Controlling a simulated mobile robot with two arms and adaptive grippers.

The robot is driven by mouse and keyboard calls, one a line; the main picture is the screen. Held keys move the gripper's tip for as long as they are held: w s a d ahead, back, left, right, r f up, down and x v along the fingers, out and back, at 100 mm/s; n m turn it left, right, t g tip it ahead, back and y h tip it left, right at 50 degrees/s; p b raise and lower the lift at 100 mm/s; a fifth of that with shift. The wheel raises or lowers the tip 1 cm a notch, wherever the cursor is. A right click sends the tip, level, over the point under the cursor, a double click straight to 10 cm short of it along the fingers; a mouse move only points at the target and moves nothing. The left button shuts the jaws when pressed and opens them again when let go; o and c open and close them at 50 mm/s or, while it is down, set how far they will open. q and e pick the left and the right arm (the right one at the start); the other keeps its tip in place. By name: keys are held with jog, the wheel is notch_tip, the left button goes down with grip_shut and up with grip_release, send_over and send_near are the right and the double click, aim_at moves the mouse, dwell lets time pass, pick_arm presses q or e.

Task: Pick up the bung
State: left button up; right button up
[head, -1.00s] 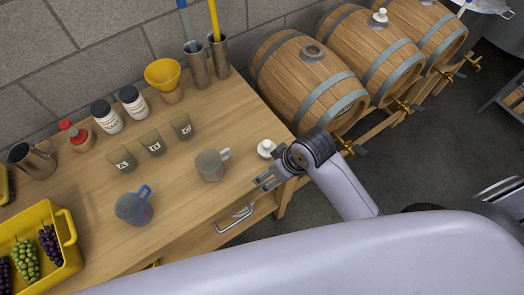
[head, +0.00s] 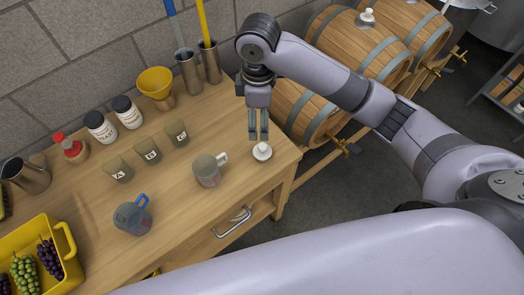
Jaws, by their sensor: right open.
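The white bung (head: 262,151) stands on the wooden table near its right end. My right gripper (head: 258,137) points down just above and behind the bung in the head view. Its two fingers are apart with nothing between them. I cannot tell whether the fingertips touch the bung. My left gripper is not in view. Another white bung (head: 367,15) sits on top of a barrel at the back.
A clear mug (head: 208,171) stands left of the bung, and a blue-handled jug (head: 132,216) farther left. Labelled cups (head: 148,150), a yellow funnel (head: 156,82) and metal cylinders (head: 188,72) stand behind. Barrels (head: 305,112) stand beyond the table's right edge (head: 285,170).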

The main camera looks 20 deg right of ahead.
aim_at(262, 145)
notch_tip(262, 145, down, 11)
jog(key=shift+f+p, duration=0.2)
jog(key=shift+p, duration=0.7)
jog(key=f, duration=0.2)
jog(key=f+p, duration=0.1)
jog(key=f, duration=0.1)
jog(key=shift+d+f+p, duration=0.1)
jog(key=shift+d+p, duration=0.2)
jog(key=shift+d, duration=0.1)
jog(key=shift+f, duration=0.55)
jog(key=shift+c, duration=0.5)
jog(key=c, duration=1.1)
